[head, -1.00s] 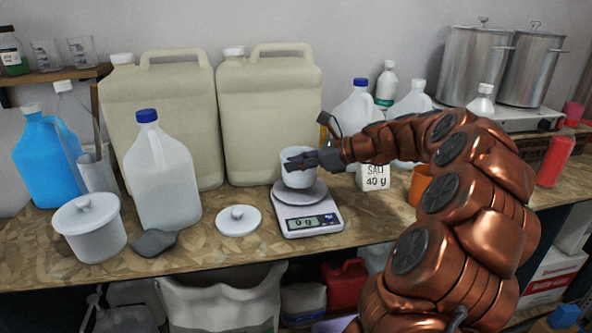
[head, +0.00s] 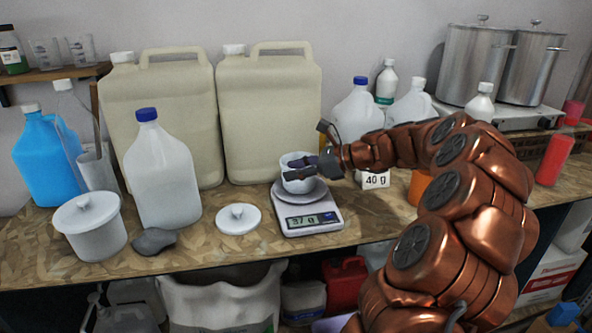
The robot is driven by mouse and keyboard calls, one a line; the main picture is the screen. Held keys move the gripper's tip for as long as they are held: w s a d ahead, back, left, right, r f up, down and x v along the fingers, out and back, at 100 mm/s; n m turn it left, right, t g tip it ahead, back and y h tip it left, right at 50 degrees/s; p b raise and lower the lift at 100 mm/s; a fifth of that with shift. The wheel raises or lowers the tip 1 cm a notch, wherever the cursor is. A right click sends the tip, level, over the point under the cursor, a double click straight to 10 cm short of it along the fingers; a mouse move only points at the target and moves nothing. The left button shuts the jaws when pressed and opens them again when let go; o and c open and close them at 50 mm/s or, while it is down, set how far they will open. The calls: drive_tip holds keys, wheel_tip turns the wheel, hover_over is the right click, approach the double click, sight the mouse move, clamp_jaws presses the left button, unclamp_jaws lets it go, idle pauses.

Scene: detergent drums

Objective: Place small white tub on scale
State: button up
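The small white tub (head: 300,186) stands upright on the round plate of the digital scale (head: 328,212). The scale's display (head: 302,222) shows a reading that looks like 37 g. My gripper (head: 296,168) comes in from the right at the tub's upper part. Its two dark fingers are spread apart, one toward the far side and one across the near side of the tub. The fingers hide part of the tub's rim and wall. A small gap or light contact at the fingers is too small to tell.
A white lid (head: 238,220) lies left of the scale. A lidded white pot (head: 90,228), a dark scoop (head: 153,241) and a clear jug (head: 162,180) stand further left. Large beige canisters (head: 268,120) are behind.

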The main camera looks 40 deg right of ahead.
drive_tip(key=shift+r, duration=0.1)
drive_tip(key=b+v, duration=0.1)
drive_tip(key=v, duration=1.1)
drive_tip(key=s+a+f+n+g, duration=0.2)
drive_tip(key=a+n+g, duration=0.15)
drive_tip(key=a, duration=0.55)
drive_tip(key=s+a+f+n+g, duration=0.2)
drive_tip(key=a+n, duration=0.3)
drive_tip(key=a, duration=0.5)
drive_tip(key=s+a+f+n+g, duration=0.25)
drive_tip(key=a+n, duration=0.25)
drive_tip(key=a, duration=0.4)
drive_tip(key=s+a+f+n+g+h, duration=0.35)
drive_tip(key=s+a+f+n, duration=0.2)
drive_tip(key=s, duration=0.25)
drive_tip(key=s+d+f+n+h, duration=0.1)
drive_tip(key=s+f+n+h, duration=0.1)
drive_tip(key=s+n, duration=0.2)
drive_tip(key=s+d+f+n+h, duration=0.2)
drive_tip(key=s+f+n+h, duration=0.1)
drive_tip(key=s, duration=0.5)
drive_tip(key=shift+s+f+n, duration=0.3)
drive_tip(key=shift+n, duration=0.3)
drive_tip(key=shift+g, duration=0.25)
